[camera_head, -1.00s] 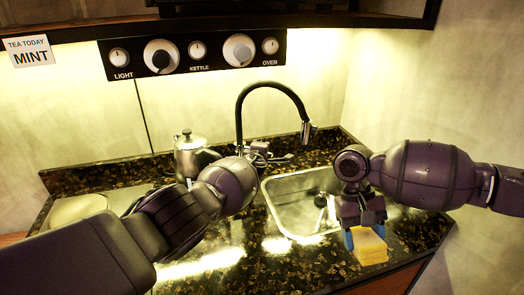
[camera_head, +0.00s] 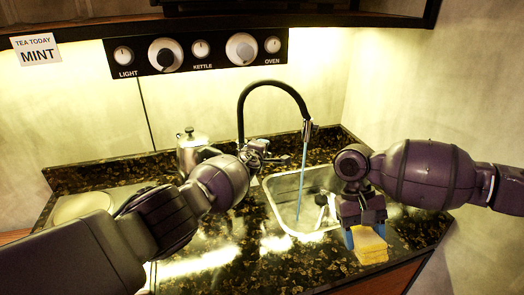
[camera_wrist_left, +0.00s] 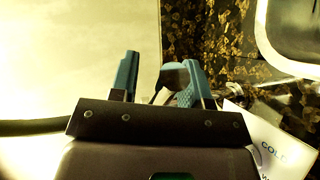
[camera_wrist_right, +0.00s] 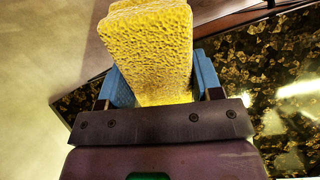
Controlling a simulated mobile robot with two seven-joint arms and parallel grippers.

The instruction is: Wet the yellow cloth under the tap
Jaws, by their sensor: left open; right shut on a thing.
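The yellow cloth (camera_head: 370,252), a thick porous block, is between the blue fingers of my right gripper (camera_head: 366,236). It also shows in the right wrist view (camera_wrist_right: 150,45). My right gripper is shut on it over the counter, right of and in front of the sink (camera_head: 283,222), apart from the water. The black arched tap (camera_head: 262,86) runs a thin bluish stream (camera_head: 302,170) into the sink. My left gripper (camera_wrist_left: 160,75) is open at the tap's base, with a dark rounded part (camera_wrist_left: 172,75) between its fingers. Whether they touch it I cannot tell.
A dark object (camera_head: 321,201) stands in the sink. A metal pot (camera_head: 190,150) stands behind my left arm, and a pale round dish (camera_head: 82,206) lies at the left. A white card reading COLD (camera_wrist_left: 268,145) is beside my left gripper. A knob panel (camera_head: 200,50) hangs on the wall.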

